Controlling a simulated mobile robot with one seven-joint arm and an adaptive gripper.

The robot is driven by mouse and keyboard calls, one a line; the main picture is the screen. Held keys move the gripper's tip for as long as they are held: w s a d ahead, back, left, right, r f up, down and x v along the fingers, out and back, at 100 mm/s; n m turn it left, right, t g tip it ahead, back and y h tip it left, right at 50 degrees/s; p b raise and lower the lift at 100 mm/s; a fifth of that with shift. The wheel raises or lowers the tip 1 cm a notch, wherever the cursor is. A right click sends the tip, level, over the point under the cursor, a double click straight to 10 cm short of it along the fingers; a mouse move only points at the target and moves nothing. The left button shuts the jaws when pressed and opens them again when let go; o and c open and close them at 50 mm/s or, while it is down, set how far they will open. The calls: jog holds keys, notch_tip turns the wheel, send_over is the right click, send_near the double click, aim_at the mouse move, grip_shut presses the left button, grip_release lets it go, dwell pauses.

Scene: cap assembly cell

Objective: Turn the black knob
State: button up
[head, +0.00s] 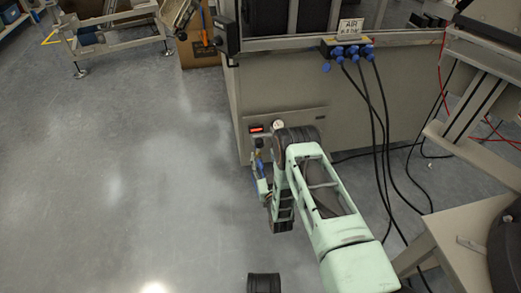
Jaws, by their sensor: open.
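My mint-green arm reaches from the lower right toward the grey cabinet's low panel, and its dark elbow covers part of that panel. My gripper (258,149) is small in the head view, in front of the panel just below a red-lit display (257,129). Its jaws are open, and I see nothing held in them. I cannot make out the black knob; the arm or gripper may hide it. I cannot tell whether the gripper touches the panel.
A round gauge (278,124) sits beside the display. Blue air fittings (348,51) with hanging black hoses (378,130) are on the cabinet's upper right. A table (455,235) stands at the lower right. The grey floor (120,190) on the left is clear.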

aim_at(260, 146)
jog(key=b+x, duration=0.1)
jog(key=x, duration=0.4)
jog(key=shift+w+a, duration=0.1)
jog(key=shift+w, duration=0.2)
jog(key=c, duration=1.1)
